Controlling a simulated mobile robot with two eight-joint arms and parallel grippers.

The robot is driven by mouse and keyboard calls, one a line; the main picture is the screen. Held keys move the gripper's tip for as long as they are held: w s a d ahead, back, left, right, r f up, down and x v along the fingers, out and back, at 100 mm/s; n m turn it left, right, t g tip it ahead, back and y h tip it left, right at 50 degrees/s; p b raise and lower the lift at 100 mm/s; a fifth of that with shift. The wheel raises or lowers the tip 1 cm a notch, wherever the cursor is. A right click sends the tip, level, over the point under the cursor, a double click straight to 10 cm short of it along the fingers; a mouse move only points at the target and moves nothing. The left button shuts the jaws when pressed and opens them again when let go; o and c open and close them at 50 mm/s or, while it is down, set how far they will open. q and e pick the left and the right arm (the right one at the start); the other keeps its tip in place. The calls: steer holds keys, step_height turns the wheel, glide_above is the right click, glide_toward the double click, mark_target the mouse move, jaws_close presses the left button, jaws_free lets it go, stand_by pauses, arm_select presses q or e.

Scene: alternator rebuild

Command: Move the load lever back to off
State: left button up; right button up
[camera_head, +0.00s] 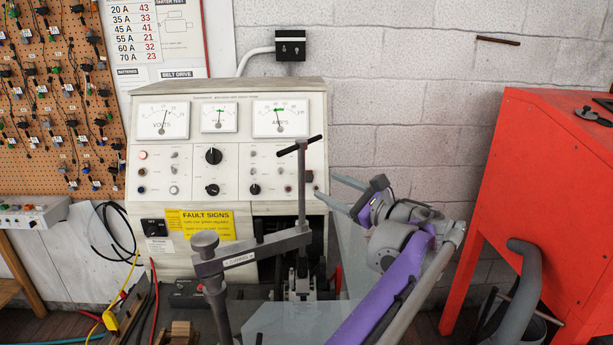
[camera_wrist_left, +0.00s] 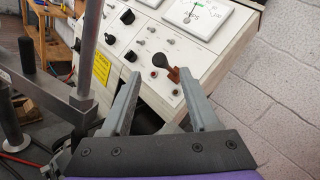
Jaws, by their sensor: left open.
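The test bench (camera_head: 226,110) has a sloped white control panel with meters, knobs and switches. In the left wrist view, a dark lever (camera_wrist_left: 178,62) with a rounded handle stands on the panel's right part, beside a small brown piece; I take it as the load lever. In the head view it is mostly hidden behind the T-handled post. My left gripper (camera_head: 326,186) is open and empty at the panel's right edge. In the left wrist view its fingers (camera_wrist_left: 157,74) point at the panel, with the lever near the right fingertip; contact cannot be told. My right gripper is not in view.
The upright T-handled post (camera_head: 301,185) and a metal clamp arm (camera_head: 250,252) stand in front of the panel, left of my gripper. A clear guard sheet (camera_head: 352,250) is beside them. A red cabinet (camera_head: 545,170) is at the right. Cables lie at the lower left.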

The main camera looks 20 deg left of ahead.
mark_target(311, 178)
arm_select(q)
steer(key=x, duration=0.8)
steer(key=shift+a, duration=0.2)
jaws_close()
stand_by(1.1)
